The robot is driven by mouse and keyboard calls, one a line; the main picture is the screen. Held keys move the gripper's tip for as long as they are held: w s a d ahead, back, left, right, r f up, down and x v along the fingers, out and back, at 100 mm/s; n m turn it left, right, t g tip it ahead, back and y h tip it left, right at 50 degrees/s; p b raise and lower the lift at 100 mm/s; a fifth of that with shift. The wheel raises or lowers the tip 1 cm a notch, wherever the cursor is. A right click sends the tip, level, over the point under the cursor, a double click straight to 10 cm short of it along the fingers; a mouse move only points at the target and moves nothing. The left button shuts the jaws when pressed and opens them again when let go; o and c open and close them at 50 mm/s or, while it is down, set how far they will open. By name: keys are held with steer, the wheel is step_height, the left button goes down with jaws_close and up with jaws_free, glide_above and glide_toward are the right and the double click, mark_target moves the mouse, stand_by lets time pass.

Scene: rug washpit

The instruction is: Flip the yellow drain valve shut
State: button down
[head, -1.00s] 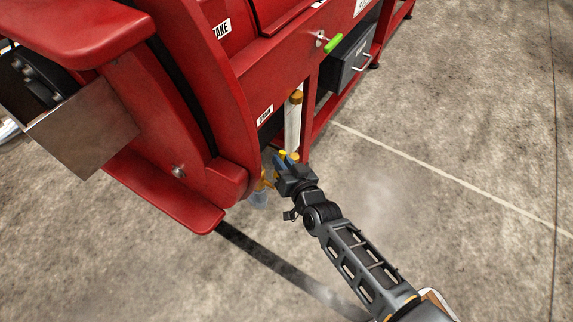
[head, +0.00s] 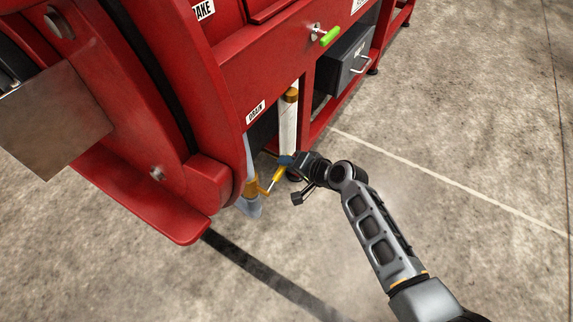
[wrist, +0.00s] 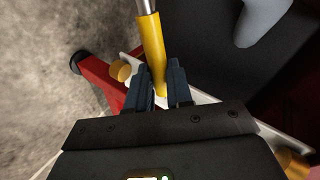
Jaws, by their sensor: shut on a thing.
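The yellow drain valve handle (head: 278,175) sticks out to the upper right from a brass valve body (head: 252,187), under the DRAIN label on the red machine. In the wrist view the handle (wrist: 151,45) is a yellow sleeve on a metal stem, running down between my gripper's fingers. My gripper (head: 285,160) is shut on the yellow handle near its free end. The wrist view shows the two dark fingers (wrist: 160,88) on either side of it. A clear spout or stream (head: 250,207) shows below the valve body.
The red machine (head: 215,90) fills the left and top. A white vertical pipe (head: 288,125) stands just behind the handle. A green-handled lever (head: 329,37) and a dark box (head: 352,60) are further up. The concrete floor on the right is clear.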

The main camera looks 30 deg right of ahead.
steer(key=shift+w+d+f+m+g+y+b, duration=0.15)
steer(key=shift+f+m+g+y+b, duration=0.15)
steer(key=shift+f+m+y, duration=0.35)
steer(key=shift+w+d+f+m+g+y+b, duration=0.15)
steer(key=shift+f+m+g+y+b, duration=0.2)
steer(key=shift+f, duration=0.55)
steer(key=shift+s, duration=0.1)
steer(key=c, duration=1)
jaws_free()
steer(key=shift+f, duration=0.1)
steer(key=p+v, duration=0.3)
steer(key=v, duration=0.4)
steer(key=shift+s+d+r+p, duration=0.15)
steer(key=shift+s+r+p, duration=0.1)
steer(key=shift+s+p, duration=0.05)
